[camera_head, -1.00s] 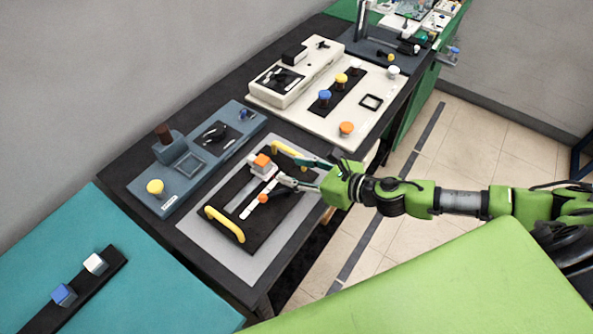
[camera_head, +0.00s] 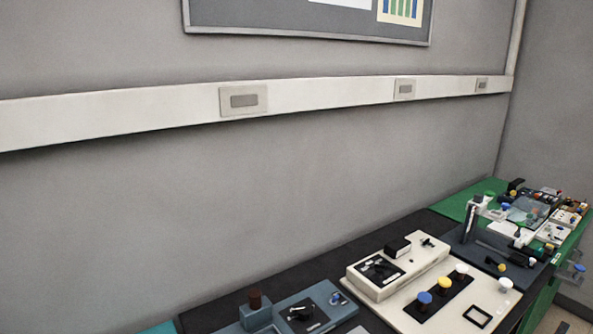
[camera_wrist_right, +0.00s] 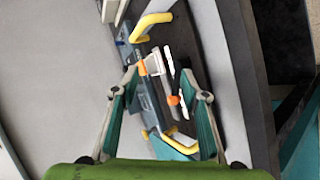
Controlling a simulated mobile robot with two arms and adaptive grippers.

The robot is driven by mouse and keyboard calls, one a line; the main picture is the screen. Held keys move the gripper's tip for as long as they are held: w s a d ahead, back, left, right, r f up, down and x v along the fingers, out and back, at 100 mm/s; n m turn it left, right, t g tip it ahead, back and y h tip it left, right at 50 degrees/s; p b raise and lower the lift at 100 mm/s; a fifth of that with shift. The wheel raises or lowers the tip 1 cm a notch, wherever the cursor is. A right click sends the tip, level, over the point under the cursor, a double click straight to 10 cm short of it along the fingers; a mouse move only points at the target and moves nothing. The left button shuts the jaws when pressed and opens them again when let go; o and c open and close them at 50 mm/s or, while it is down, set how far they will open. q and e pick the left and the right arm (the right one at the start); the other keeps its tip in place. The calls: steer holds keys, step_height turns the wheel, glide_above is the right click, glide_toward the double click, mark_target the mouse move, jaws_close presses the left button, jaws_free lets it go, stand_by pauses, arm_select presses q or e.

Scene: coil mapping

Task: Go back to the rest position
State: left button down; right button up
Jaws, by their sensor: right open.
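My right gripper (camera_wrist_right: 160,85) shows in the right wrist view, its two green fingers spread open with nothing held between them. Beyond the fingers is a black board (camera_wrist_right: 190,35) with a yellow handle (camera_wrist_right: 150,22) at its upper end and another yellow handle (camera_wrist_right: 182,143) at its lower end. A white block with an orange part (camera_wrist_right: 153,64) and a white strip with an orange knob (camera_wrist_right: 173,100) lie on it. Neither of my arms shows in the head view. My left gripper is not in view.
In the head view, a cream panel (camera_head: 428,319) with blue, yellow and white knobs stands on the dark table. A blue-grey panel (camera_head: 335,304) is nearer. A green table (camera_head: 455,207) with small parts is at the far right. A grey wall runs behind.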

steer(key=s+d+f+m+g, duration=0.1)
steer(key=s+f+m+g, duration=0.25)
steer(key=s+m, duration=0.55)
steer(key=s+d+f+m+g, duration=0.2)
steer(key=s+m+g, duration=0.3)
steer(key=s, duration=0.6)
step_height(320, 180, down, 29)
steer(key=s+m+b, duration=0.1)
steer(key=s, duration=0.1)
steer(key=s+d+f+g+b, duration=0.1)
steer(key=s+d+f, duration=0.1)
steer(key=s+f, duration=1.4)
steer(key=shift+s+d+f+g+h, duration=0.15)
steer(key=shift+s+d+g+h, duration=0.05)
steer(key=shift+d+g+h, duration=0.2)
